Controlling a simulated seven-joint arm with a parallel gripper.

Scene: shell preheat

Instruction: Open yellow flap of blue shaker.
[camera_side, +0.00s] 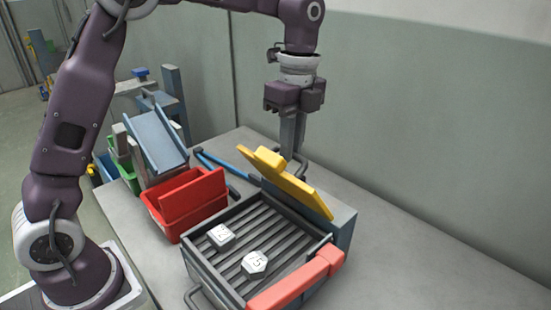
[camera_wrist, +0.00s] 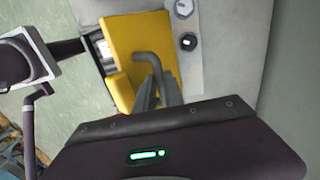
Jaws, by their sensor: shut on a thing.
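The shaker is a blue-grey box (camera_side: 343,230) with a ridged grey bed, on the table in the side view. Its yellow flap (camera_side: 302,192) stands raised and tilted along the box's far right side, with a yellow block near its upper left end. The flap also shows in the wrist view (camera_wrist: 135,40). My gripper (camera_side: 290,155) points down behind the flap. In the wrist view its fingers (camera_wrist: 157,92) are shut on a dark grey bent handle (camera_wrist: 148,58) beside the flap. The exact contact is partly hidden.
Two white numbered pieces (camera_side: 221,236) (camera_side: 255,264) lie on the ridged bed. A red bar (camera_side: 297,283) runs along the box's near right edge. A red bin (camera_side: 186,203) and a tilted blue tray (camera_side: 156,140) stand left. The table (camera_side: 430,262) is clear at right.

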